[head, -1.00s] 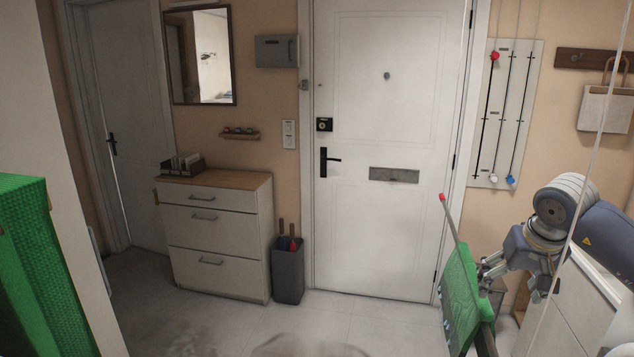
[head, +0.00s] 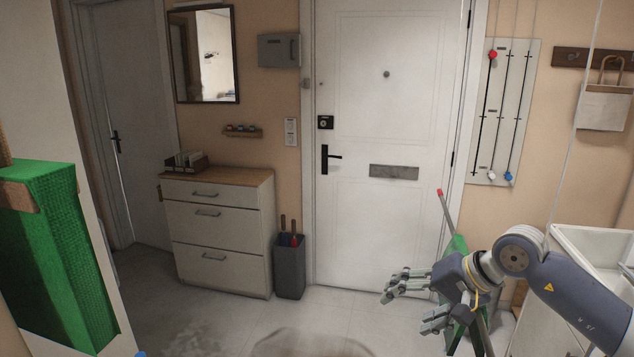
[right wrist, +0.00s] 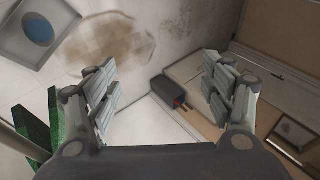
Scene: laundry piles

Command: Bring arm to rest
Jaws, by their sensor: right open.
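My right gripper (head: 405,312) reaches in from the right in the head view, in front of the lower part of the white door. Its fingers are spread, pointing left, with nothing between them. In the right wrist view the same gripper (right wrist: 160,72) shows both fingers wide apart over open space. My right arm (head: 565,285) is bent, its elbow at the lower right. A green panel-like thing (head: 458,245) stands behind my right wrist, partly hidden by it; a thin red-tipped rod (head: 448,212) rises beside it. My left gripper is not in view.
A white drawer cabinet (head: 218,240) and a grey bin (head: 290,268) stand against the back wall. A green textured block (head: 60,260) is close at left. A white basin-like unit (head: 590,245) is at right, near my arm. Middle floor is free.

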